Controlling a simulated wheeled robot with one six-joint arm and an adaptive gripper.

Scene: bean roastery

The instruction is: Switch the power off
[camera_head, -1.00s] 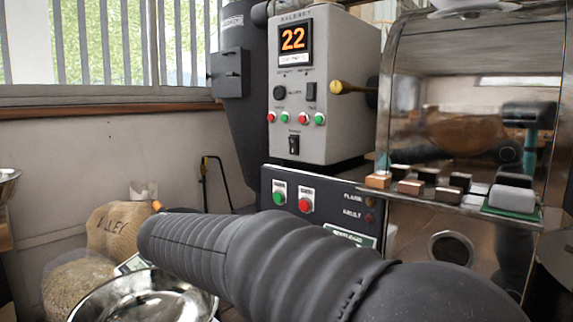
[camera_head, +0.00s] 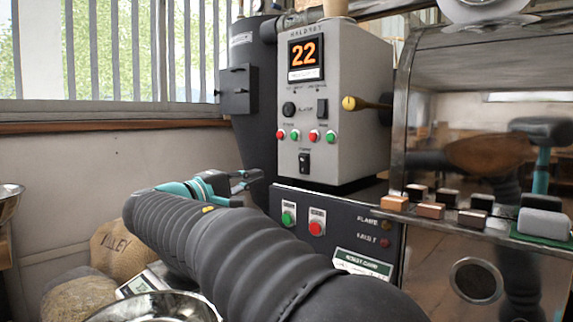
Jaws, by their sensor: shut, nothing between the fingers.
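The grey control box (camera_head: 350,110) stands at the back centre, with an orange display (camera_head: 306,52) reading 22. Low on its front is a black rocker switch (camera_head: 304,163) with a small label too blurred to read. A second black rocker (camera_head: 322,108) sits higher, right of a round black knob (camera_head: 289,109). Whether either rocker is on or off I cannot tell. My gripper (camera_head: 256,179), dark with teal parts, is shut and empty. In the picture it lies left of and slightly below the lower rocker, apart from it.
Red and green buttons line the box between the rockers. A dark panel below carries a green button (camera_head: 288,218) and a red button (camera_head: 317,228). A yellow-tipped handle (camera_head: 349,103) juts out at the right. Sacks (camera_head: 115,250) and a metal bowl (camera_head: 155,308) lie lower left.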

